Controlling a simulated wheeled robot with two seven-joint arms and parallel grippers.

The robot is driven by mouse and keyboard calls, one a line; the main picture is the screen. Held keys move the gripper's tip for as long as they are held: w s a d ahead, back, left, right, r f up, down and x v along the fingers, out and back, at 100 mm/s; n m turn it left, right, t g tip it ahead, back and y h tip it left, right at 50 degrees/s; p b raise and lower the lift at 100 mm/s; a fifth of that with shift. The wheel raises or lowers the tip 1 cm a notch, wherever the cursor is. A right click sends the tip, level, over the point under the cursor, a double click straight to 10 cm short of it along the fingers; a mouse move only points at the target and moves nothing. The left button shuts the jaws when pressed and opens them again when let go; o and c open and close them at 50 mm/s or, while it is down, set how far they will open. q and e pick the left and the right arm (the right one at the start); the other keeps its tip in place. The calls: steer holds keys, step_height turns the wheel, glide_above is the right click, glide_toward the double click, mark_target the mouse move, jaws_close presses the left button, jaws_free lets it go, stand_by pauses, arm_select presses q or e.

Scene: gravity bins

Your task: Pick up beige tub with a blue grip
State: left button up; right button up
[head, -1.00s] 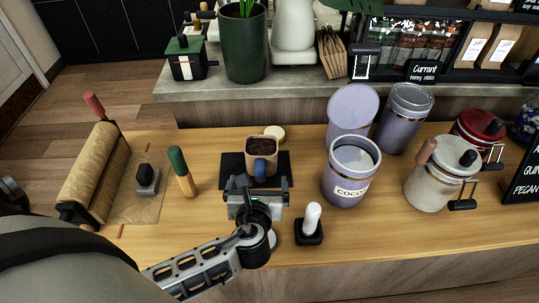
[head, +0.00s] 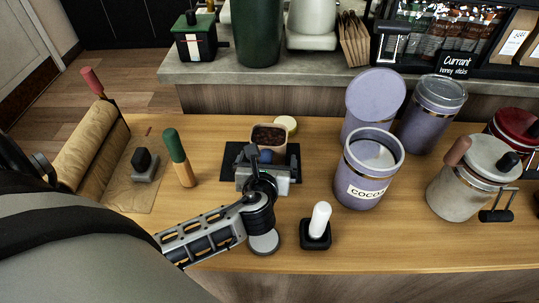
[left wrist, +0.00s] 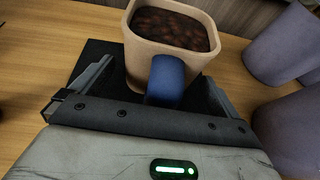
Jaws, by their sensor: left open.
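The beige tub (head: 269,134) holds dark brown contents and stands on a black mat (head: 233,155) on the wooden counter. Its blue grip (head: 265,156) faces me and is partly hidden behind my gripper in the head view. In the left wrist view the tub (left wrist: 186,57) is upright, and the blue grip (left wrist: 166,78) sits between the two fingers. My left gripper (head: 264,168) is open around the grip, and its fingers (left wrist: 165,85) also show in the left wrist view. I cannot tell whether they touch it. My right gripper is not in view.
Lilac canisters (head: 368,162) stand right of the tub, with a cream lidded jar (head: 462,185) farther right. A white-handled tool (head: 318,224) stands front right. A green-topped wooden tool (head: 180,160) and a paper roll (head: 92,150) are left. A pale round lid (head: 286,124) touches the tub's back area.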

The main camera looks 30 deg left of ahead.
mark_target(266, 152)
arm_select(q)
steer(key=c, duration=1.4)
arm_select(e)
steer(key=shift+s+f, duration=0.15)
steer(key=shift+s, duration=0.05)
arm_select(q)
steer(key=shift+o, duration=0.2)
steer(key=shift+r, duration=0.6)
steer(key=r, duration=0.1)
steer(key=r+p, duration=0.1)
steer(key=shift+s+r, duration=0.2)
steer(key=shift+r, duration=0.2)
steer(key=s+r+p, duration=0.2)
steer(key=s+r, duration=0.7)
steer(key=s, duration=0.4)
steer(key=shift+s+a, duration=0.3)
steer(key=shift+a, duration=0.1)
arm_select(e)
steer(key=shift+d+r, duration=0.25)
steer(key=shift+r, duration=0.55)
